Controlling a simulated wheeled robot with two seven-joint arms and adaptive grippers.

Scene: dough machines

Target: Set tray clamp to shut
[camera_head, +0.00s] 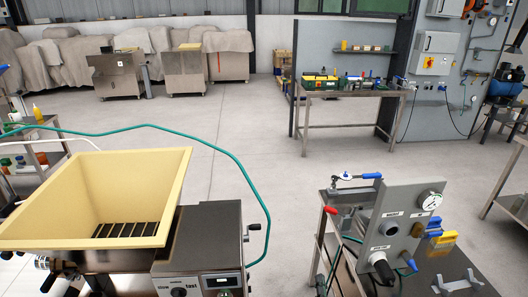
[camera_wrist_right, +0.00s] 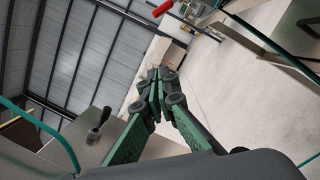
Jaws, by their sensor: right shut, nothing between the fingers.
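A metal fixture with a red-handled lever (camera_head: 331,210) and a blue-handled lever (camera_head: 364,177) sits at the left of the grey panel (camera_head: 408,205) on the bench at the right. No readable label shows which one is the tray clamp. The red handle (camera_wrist_right: 162,8) also shows at the top of the right wrist view, with metal parts beside it. My right gripper (camera_wrist_right: 158,85) has its green and black fingers together and empty, apart from the red handle. I cannot make out my right gripper in the head view, and my left gripper is in neither view.
A dough machine with a cream hopper (camera_head: 55,190) fills the lower left. Its crank (camera_head: 254,227) sticks out towards the bench, and a green hose (camera_head: 240,165) loops around it. Open floor (camera_head: 285,170) lies behind.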

